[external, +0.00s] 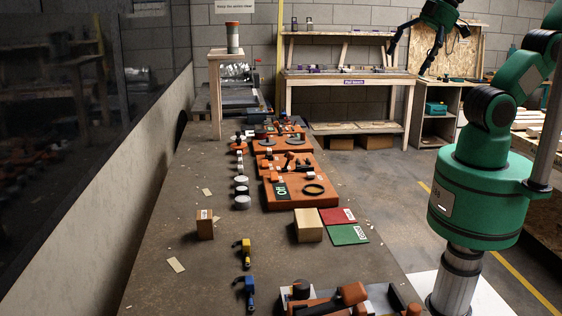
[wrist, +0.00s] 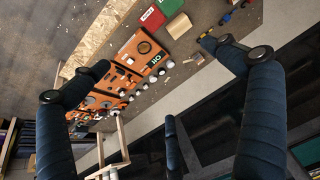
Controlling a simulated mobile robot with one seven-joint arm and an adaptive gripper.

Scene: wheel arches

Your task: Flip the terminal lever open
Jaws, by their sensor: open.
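My gripper (external: 407,60) is at the top of the external view, raised off to the right of the long table, with its dark fingers spread open and empty. In the wrist view my gripper (wrist: 155,72) shows several wide-apart dark blue fingers with nothing between them. I cannot make out for certain which part is the terminal lever. Small yellow (external: 246,252) and blue (external: 249,291) lever-like pieces lie near the front of the table. My gripper touches none of these.
A tan block (external: 308,226) stands beside red (external: 337,215) and green (external: 348,235) cards. A brown box (external: 204,224) stands at left. White-topped cylinders (external: 242,202) line the boards. A wall bounds the table's left; a workbench (external: 347,84) stands behind. The table's left strip is mostly clear.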

